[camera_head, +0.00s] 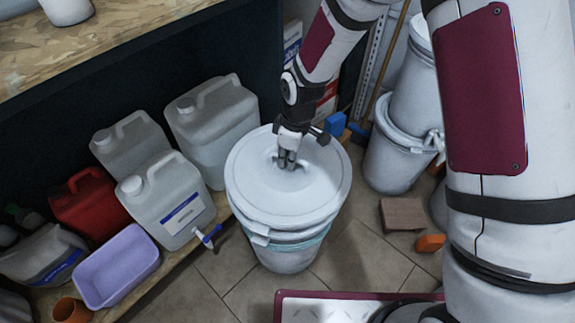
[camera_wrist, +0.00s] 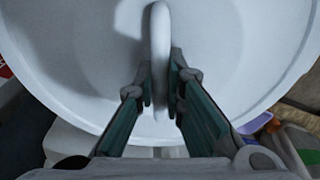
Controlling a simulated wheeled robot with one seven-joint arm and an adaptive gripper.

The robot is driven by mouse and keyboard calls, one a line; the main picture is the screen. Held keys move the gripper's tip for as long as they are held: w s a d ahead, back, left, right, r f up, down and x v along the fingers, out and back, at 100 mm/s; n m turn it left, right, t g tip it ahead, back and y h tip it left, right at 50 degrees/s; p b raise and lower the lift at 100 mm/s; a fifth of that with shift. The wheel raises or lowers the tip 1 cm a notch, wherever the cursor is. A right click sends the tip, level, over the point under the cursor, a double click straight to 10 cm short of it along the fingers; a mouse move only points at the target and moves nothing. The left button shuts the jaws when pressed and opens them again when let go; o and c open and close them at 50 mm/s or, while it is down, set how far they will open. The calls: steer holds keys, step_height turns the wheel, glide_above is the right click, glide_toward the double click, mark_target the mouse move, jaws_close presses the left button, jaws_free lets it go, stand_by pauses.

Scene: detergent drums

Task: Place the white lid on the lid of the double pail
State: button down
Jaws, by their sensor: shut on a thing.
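The white lid (camera_head: 255,190) is round and broad, with a raised handle at its middle. My gripper (camera_head: 288,162) points down at it and is shut on that handle. In the wrist view both fingers of my gripper (camera_wrist: 160,90) press on the sides of the white lid's (camera_wrist: 245,50) upright handle. The lid looks about level over a white pail (camera_head: 285,258) with stacked rims and a bluish band. I cannot tell whether the lid touches what is below it. At the right, one white pail (camera_head: 410,100) stands on another white pail (camera_head: 388,162), partly behind my arm.
White jugs (camera_head: 168,205), a red can (camera_head: 88,205) and a lilac tub (camera_head: 118,265) crowd the low wooden shelf at left. A wooden worktop (camera_head: 120,40) juts out above them. A brown block (camera_head: 402,214) lies on the tiled floor at right.

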steer(key=shift+w+a, duration=0.15)
steer(key=shift+w, duration=0.2)
steer(key=shift+f, duration=0.2)
steer(key=shift+f+b, duration=0.8)
steer(key=shift+f, duration=0.75)
steer(key=shift+f, duration=0.1)
steer(key=c, duration=1.7)
jaws_free()
steer(key=r+p, duration=0.1)
steer(key=r, duration=0.3)
steer(key=d+r+p, duration=0.1)
steer(key=r, duration=0.3)
steer(key=r+p, duration=0.2)
steer(key=r, duration=0.2)
steer(key=shift+s+d, duration=0.2)
